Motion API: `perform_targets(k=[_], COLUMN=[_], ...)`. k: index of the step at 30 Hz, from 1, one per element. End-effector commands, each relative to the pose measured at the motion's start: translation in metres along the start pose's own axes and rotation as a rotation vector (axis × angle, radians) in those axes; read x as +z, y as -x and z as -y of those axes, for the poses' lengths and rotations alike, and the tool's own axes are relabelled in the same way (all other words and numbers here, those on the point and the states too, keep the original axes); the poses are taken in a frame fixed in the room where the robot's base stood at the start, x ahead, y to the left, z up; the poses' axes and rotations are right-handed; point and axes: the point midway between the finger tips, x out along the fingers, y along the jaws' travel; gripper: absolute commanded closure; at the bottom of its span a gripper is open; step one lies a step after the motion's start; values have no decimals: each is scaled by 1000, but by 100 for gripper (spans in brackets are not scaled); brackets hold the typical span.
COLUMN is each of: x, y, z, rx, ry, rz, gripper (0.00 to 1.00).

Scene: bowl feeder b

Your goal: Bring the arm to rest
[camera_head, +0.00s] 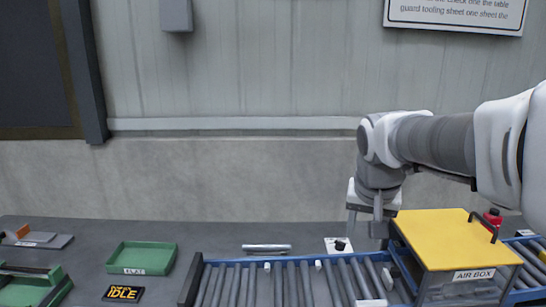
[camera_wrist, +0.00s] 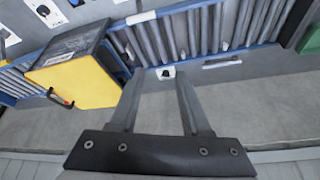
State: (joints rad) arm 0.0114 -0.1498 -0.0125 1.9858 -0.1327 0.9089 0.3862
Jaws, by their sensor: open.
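My gripper (camera_head: 368,215) hangs over the back edge of the roller conveyor, just left of the yellow-topped air box. It points downward. In the wrist view my gripper (camera_wrist: 158,85) has its two fingers apart with nothing between them. A white plate with a black knob (camera_head: 338,246) lies on the table beside the fingers; it also shows just beyond the fingertips in the wrist view (camera_wrist: 166,73). My arm reaches in from the right.
The air box (camera_head: 440,236) with a black handle stands over the roller conveyor (camera_head: 290,283). A red knob (camera_head: 493,216) is behind it. Grey table between tray and conveyor is bare.

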Motion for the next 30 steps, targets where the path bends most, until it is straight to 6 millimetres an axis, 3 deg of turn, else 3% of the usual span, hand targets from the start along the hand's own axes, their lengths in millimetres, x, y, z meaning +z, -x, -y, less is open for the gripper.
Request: perform_targets(k=[1,6,15,21,30], x=[16,68,150,173,176], y=[12,34,46,45,44], z=[-3,-12,-26,-29,-29], rx=[-13,-54,-110,-125,-126], ry=[27,122,272,318,323], rz=[-9,-27,-63,-74,-74], gripper=[52,52,52,52,52])
